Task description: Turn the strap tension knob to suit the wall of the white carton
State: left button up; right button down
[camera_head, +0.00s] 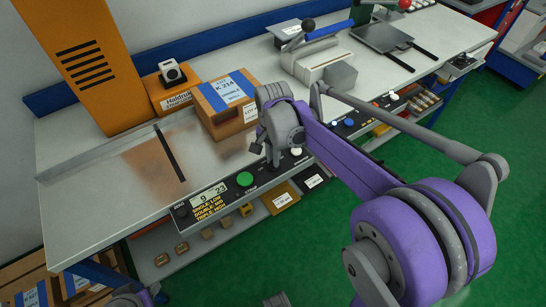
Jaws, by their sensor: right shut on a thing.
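My right gripper (268,155) reaches down to the front control panel (226,198) and is shut on a knob there, right of the green button (245,179). The gripper hides most of that knob, so its pointer and setting do not show. The panel's display (208,196) has small digits and yellow lines that seem to read single low, double mid, triple high. A brown carton (217,114) with a blue and white K 214 label stands on the bench behind the gripper. I see no carton that is clearly white.
An orange tower (84,58) stands at the left of the bench (75,225). A white knob (296,151) sits close right of my gripper. A grey block (341,76) and a lever machine (310,55) stand farther right.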

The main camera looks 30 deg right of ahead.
jog(key=c, duration=0.9)
grip_release()
jog(key=shift+r, duration=0.15)
notch_tip(320, 180, up, 11)
jog(key=p, duration=0.1)
jog(key=shift+f, duration=0.2)
jog(key=s+a+f+n+t+p, duration=0.2)
jog(key=s+a+f+n, duration=0.1)
jog(key=s+n, duration=0.3)
jog(key=s+a+f+n+t+p, duration=0.2)
jog(key=s+n, duration=0.4)
jog(key=s, duration=0.4)
jog(key=shift+a+f+n+t, duration=0.4)
jog(key=shift+a+f+t, duration=0.35)
jog(key=shift+a, duration=0.25)
